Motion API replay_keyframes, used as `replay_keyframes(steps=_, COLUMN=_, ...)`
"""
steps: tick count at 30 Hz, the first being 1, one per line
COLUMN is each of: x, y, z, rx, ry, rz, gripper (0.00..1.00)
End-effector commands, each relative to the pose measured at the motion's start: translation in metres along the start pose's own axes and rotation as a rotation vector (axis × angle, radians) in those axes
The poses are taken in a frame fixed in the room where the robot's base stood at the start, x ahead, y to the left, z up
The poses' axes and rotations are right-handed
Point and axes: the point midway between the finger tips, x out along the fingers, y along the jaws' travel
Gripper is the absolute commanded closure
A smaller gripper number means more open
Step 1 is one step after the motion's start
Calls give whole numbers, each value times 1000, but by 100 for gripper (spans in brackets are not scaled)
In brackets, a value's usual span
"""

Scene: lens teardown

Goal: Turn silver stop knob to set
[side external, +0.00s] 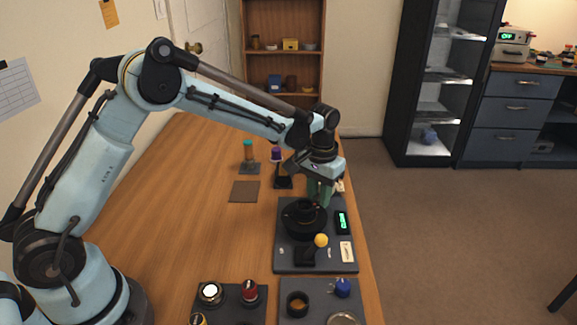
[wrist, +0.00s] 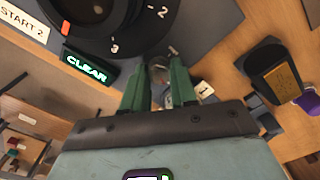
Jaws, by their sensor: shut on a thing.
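My gripper (side external: 320,192) reaches down at the far right corner of the dark grey panel (side external: 284,262). In the wrist view its two green fingers (wrist: 157,70) are shut on a small silver knob (wrist: 158,66), seen only partly between the fingertips. The knob is hidden behind the fingers in the side view. A white label marked 1 (wrist: 204,89) lies just right of the fingers. A large black dial (side external: 304,218) sits beside the knob; in the wrist view it shows the numbers 2 and 3 and an orange mark. The small display (wrist: 88,66) reads CLEAR in green.
A yellow ball-topped part (side external: 321,240) and a white label (side external: 346,251) are on the panel's near side. Stands with a teal-topped part (side external: 248,152) and a purple-topped part (side external: 276,155) are behind. Trays with caps and rings are in front. The left table is clear.

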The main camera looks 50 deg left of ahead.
Motion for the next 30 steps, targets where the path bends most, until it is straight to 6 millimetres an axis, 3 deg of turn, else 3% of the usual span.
replay_keyframes(steps=19, x=-1, y=0, z=0, rx=61, ry=1, rz=0, gripper=100)
replay_keyframes(steps=20, x=-1, y=0, z=0, rx=61, ry=1, rz=0, gripper=68)
replay_keyframes(steps=24, x=-1, y=0, z=0, rx=60, ry=1, rz=0, gripper=47)
replay_keyframes(steps=30, x=0, y=0, z=0, rx=60, ry=0, rz=0, gripper=47)
